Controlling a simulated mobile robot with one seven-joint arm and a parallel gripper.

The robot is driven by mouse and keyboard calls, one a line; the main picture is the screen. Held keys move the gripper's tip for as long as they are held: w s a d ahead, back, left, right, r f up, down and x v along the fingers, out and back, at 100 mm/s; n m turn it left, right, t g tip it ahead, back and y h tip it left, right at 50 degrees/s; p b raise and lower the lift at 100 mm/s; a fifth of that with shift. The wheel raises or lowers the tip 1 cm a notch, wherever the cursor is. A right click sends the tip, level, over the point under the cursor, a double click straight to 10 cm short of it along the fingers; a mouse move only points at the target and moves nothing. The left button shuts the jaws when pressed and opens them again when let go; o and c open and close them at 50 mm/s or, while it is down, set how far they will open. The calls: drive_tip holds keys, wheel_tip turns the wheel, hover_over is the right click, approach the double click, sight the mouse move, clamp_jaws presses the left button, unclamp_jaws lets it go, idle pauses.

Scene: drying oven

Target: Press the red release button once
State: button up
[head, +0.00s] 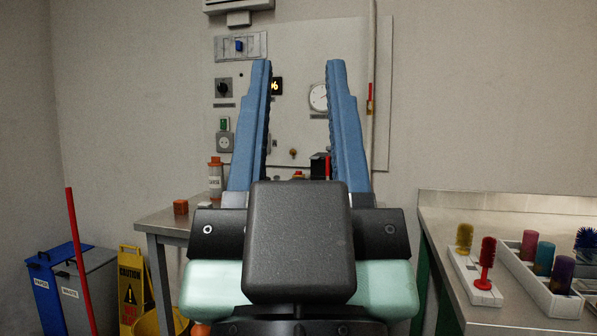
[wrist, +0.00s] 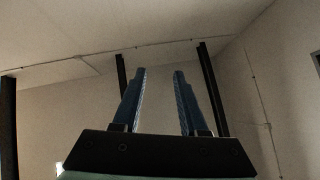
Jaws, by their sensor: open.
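My gripper (head: 299,66) is open and empty, its two blue fingers pointing up in front of the wall panel. It also shows open in the wrist view (wrist: 160,73), against bare wall and ceiling. A small red-orange piece (head: 298,175) shows low between the fingers, mostly hidden behind my gripper's body. Beside it stands a dark box (head: 318,166) with a thin red strip at its right. I cannot tell whether either is the red release button. The oven is not clearly visible.
The wall panel (head: 300,40) carries a dial gauge (head: 318,97), a knob (head: 224,87) and a socket. A right bench (head: 440,230) holds brushes; bins and a yellow caution sign (head: 131,285) stand left.

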drive_tip(key=shift+w, duration=0.25)
drive_tip(key=shift+f, duration=0.1)
drive_tip(key=shift+c, duration=0.8)
clamp_jaws()
idle(0.6)
